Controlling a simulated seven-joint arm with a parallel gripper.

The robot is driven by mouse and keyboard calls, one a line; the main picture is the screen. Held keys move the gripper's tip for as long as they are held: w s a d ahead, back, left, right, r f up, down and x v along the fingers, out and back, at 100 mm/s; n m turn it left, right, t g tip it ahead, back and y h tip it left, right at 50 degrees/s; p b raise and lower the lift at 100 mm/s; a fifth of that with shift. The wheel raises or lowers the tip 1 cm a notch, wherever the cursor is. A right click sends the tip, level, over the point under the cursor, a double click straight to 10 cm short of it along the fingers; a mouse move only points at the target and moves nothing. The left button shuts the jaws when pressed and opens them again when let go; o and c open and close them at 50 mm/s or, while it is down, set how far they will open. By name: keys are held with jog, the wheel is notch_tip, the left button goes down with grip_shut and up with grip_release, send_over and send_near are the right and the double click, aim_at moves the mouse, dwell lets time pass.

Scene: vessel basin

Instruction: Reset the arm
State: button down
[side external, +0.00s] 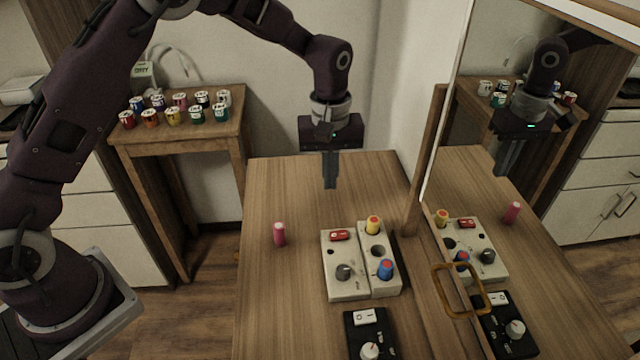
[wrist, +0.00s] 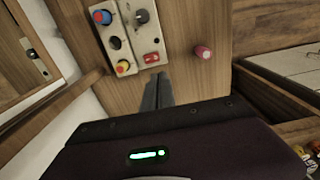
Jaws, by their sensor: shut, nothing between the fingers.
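My gripper (side external: 330,184) hangs above the far part of the wooden table (side external: 270,185), pointing down. Its fingers are together with nothing between them. The closed fingers also show in the wrist view (wrist: 157,84), beyond the dark gripper body. Below and nearer the camera is a light control box (side external: 345,285) with a red switch, a dark knob, a yellow-and-red peg (side external: 373,225) and a blue-and-red peg (side external: 385,269). The gripper is apart from all of these.
A pink cylinder (side external: 279,234) stands left of the light box. A black box (side external: 370,338) with a knob sits at the front. A mirror (side external: 520,150) in a wooden frame rises along the right side. Several small cans (side external: 172,115) stand on a side table.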

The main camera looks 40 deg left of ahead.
jog(key=s+a+r+m+t, duration=0.2)
jog(key=s+r, duration=0.5)
jog(key=r, duration=0.2)
jog(key=s+a+r+m+t, duration=0.1)
jog(key=s+a+r+m, duration=0.15)
jog(key=s+r, duration=0.6)
jog(key=s+a+m+t, duration=0.2)
jog(key=s+m, duration=0.2)
jog(key=s, duration=1.1)
jog(key=shift+s+a+r, duration=0.15)
jog(key=shift+a+r, duration=0.1)
jog(key=shift+a, duration=0.05)
